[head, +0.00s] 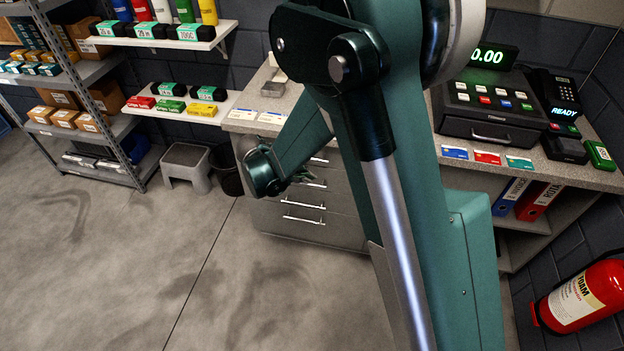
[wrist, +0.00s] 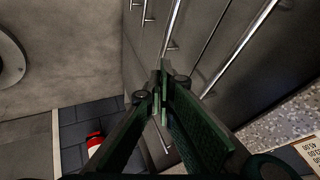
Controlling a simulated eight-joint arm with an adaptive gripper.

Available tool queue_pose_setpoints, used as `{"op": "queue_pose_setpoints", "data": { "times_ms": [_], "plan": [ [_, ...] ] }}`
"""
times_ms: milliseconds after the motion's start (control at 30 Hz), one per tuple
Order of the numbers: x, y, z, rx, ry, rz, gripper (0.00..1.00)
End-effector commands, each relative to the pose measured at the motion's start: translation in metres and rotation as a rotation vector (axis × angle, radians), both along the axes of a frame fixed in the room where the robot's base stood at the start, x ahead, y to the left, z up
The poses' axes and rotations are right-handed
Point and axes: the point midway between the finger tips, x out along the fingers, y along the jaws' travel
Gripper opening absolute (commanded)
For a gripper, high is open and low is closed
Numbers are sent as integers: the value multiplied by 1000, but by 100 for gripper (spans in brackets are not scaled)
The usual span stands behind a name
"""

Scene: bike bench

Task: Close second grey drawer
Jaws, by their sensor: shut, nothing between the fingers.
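The grey drawer unit (head: 345,228) stands under the counter in the head view, partly hidden by my arm. Its stacked fronts carry silver bar handles (head: 303,203). In the wrist view the grey fronts (wrist: 215,45) fill the upper right, with long handles (wrist: 243,48) running slantwise. My gripper (head: 303,177) is in front of the upper drawers. In the wrist view its green fingers (wrist: 163,92) are together and empty, very close to the fronts. I cannot tell whether they touch. The fingers hide part of a front and handle, and how far any drawer stands out is unclear.
The speckled counter (head: 570,172) holds a cash register (head: 490,110) and small cards. A black bin (head: 227,170) and grey step stool (head: 186,165) stand left of the drawers. A red extinguisher (head: 580,296) is at right. The floor (head: 130,260) in front is clear.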

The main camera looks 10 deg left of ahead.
Motion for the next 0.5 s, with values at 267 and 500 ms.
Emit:
{"op": "queue_pose_setpoints", "data": {
  "times_ms": [267,500],
  "plan": [
    [-12,10,21,0,-1,0,0],
    [-14,11,23,0,0,-1,0]
  ]
}}
